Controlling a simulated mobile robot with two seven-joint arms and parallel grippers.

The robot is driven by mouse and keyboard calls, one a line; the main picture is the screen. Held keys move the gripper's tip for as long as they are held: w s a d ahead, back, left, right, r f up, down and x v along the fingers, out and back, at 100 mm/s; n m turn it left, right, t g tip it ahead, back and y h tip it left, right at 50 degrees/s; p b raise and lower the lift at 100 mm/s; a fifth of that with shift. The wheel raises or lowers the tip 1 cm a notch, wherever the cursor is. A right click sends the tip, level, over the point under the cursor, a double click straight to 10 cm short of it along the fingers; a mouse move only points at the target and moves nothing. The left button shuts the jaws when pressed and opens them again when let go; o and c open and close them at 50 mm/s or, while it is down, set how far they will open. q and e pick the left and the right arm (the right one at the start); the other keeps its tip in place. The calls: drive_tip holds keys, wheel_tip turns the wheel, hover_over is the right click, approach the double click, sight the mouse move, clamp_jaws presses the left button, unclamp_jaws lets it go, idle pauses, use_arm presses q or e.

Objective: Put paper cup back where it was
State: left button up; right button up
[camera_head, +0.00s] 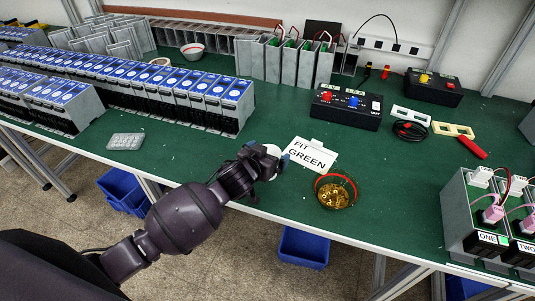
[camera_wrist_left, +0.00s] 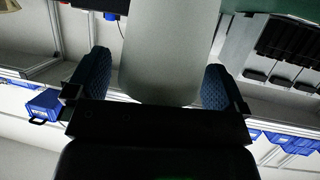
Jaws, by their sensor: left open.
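My left gripper (camera_head: 268,163) reaches over the front edge of the green table, near the white "FIT GREEN" card. In the left wrist view the paper cup (camera_wrist_left: 168,50), pale grey-white and plain, stands between its two blue textured fingers. The fingers are open, one on each side of the cup, and I cannot tell whether either touches it. In the head view only a small white part of the cup (camera_head: 273,150) shows at the gripper's tip; the gripper hides the rest. My right gripper is not in view.
The "FIT GREEN" card (camera_head: 310,155) lies just right of the gripper. A red-rimmed bowl of brass-coloured parts (camera_head: 335,196) stands near the front edge. A row of blue-topped units (camera_head: 215,100) is behind left. A grey tray (camera_head: 126,141) lies at left.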

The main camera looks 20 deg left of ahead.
use_arm(q)
drive_tip(key=shift+r, duration=0.15)
drive_tip(key=v, duration=1.2)
drive_tip(key=s+a+f+g+y, duration=0.1)
drive_tip(key=s+a+f, duration=0.3)
drive_tip(key=s+f, duration=0.3)
drive_tip(key=s+a+f+n+g+y, duration=0.1)
drive_tip(key=s+a+f, duration=0.3)
drive_tip(key=s+f, duration=0.4)
drive_tip(key=shift+a+y+p, duration=0.3)
drive_tip(key=shift+y+p, duration=0.05)
drive_tip(key=shift+y, duration=0.05)
drive_tip(key=shift+s+f, duration=0.1)
drive_tip(key=shift+f, duration=0.05)
